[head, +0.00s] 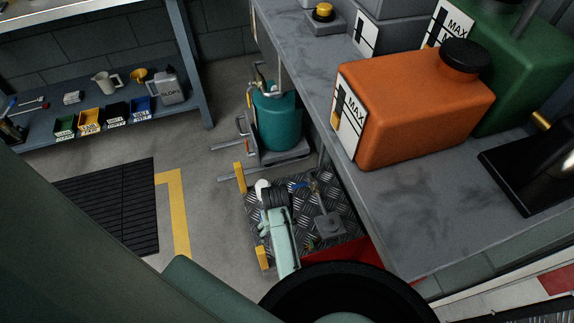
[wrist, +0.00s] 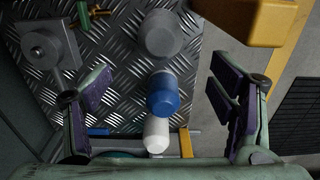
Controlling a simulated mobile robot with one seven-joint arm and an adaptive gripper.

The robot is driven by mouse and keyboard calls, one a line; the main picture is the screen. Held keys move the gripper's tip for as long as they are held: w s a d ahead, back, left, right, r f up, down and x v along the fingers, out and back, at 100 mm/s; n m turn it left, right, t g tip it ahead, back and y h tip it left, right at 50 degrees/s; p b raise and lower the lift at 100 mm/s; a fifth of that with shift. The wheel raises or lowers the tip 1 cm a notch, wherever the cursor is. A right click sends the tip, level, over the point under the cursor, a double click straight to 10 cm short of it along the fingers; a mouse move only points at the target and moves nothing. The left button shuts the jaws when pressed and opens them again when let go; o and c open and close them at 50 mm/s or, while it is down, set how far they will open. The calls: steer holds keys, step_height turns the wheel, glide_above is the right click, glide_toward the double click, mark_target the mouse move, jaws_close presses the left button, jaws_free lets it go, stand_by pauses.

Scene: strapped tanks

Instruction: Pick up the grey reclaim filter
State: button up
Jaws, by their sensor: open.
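The grey reclaim filter (wrist: 163,33) appears as a rounded grey cylinder at the top middle of the wrist view, on dark tread plate. A blue cylinder (wrist: 163,95) and a white one (wrist: 156,135) stand in line below it in that picture. My gripper (wrist: 160,88) is open and empty, its purple-padded fingers spread wide on either side of the blue cylinder. The grey filter lies beyond the fingertips toward the picture's top, apart from both. In the head view the white cylinder (head: 263,186) shows, but my pale green wrist hides the grey one.
A grey block with a round boss (wrist: 45,45) and brass fittings sit beside the cylinders. Yellow posts (head: 240,177) edge the tread-plate platform (head: 340,190). A teal tank (head: 277,122) stands behind. The grey bench (head: 390,210) with an orange tank (head: 415,115) overhangs at right.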

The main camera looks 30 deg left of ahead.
steer(key=f, duration=0.5)
steer(key=shift+s+d+f, duration=0.2)
steer(key=shift+d, duration=0.15)
steer(key=shift+a+f, duration=0.2)
steer(key=shift+f, duration=2.7)
steer(key=shift+c, duration=0.4)
steer(key=c, duration=1.5)
